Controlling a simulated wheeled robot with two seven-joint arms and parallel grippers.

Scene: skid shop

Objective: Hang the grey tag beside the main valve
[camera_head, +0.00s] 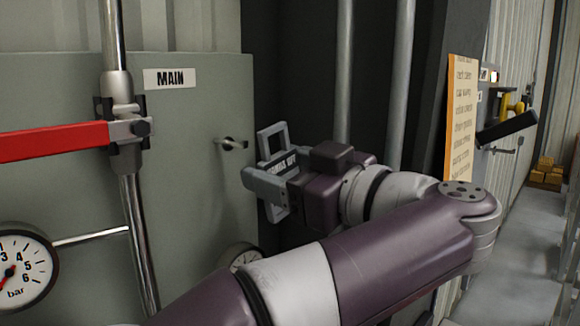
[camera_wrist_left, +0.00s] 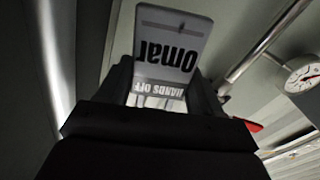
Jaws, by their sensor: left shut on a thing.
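The grey tag (camera_head: 282,165) is between the fingers of my left gripper (camera_head: 270,163), which is shut on it. In the left wrist view the tag (camera_wrist_left: 172,45) shows "Omar" and "HANDS OFF" upside down. The main valve (camera_head: 128,132) sits on a vertical pipe, with a red lever (camera_head: 55,141) pointing left. A "MAIN" label (camera_head: 170,78) is on the green-grey panel at its upper right. A metal hook (camera_head: 231,144) sticks out of the panel right of the valve. The gripper and tag are right of the hook, apart from it in the picture. My right gripper is not in view.
Vertical pipes (camera_head: 397,90) stand behind the gripper. An orange notice (camera_head: 461,115) and a black-handled lever (camera_head: 508,128) are at the right.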

